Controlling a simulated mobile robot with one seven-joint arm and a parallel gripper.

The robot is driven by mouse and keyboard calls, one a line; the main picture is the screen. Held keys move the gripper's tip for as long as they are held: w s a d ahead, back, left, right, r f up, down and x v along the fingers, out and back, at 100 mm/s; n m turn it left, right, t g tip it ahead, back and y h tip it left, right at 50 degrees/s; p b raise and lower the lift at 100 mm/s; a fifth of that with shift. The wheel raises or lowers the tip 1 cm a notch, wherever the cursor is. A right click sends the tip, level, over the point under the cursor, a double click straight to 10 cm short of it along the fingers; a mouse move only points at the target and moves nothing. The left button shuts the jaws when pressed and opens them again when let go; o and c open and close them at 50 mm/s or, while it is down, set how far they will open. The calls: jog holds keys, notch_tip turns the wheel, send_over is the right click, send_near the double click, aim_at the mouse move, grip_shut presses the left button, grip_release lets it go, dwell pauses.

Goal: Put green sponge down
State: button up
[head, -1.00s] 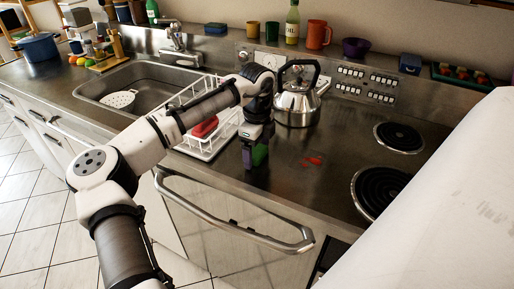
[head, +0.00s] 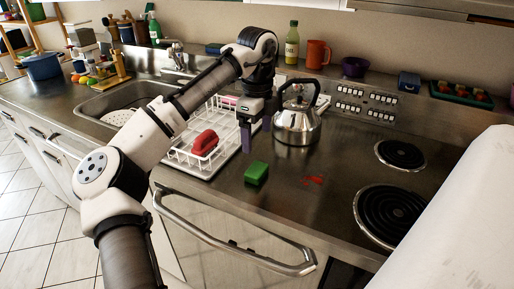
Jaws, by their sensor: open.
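The green sponge (head: 256,173) rests on the steel counter (head: 290,205), between the dish rack and a red stain. My gripper (head: 257,142) is above and behind the sponge, pointing down, with its dark purple fingers apart. Nothing is between the fingers, and the sponge is clear of them.
A white dish rack (head: 222,145) with a red object (head: 205,142) stands left of the sponge. A steel kettle (head: 297,122) stands close to the right of my gripper. The red stain (head: 313,181) and coil burners (head: 391,210) are farther right. The counter's front edge has a handle (head: 235,238) below.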

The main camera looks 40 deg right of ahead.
jog(key=shift+r, duration=0.4)
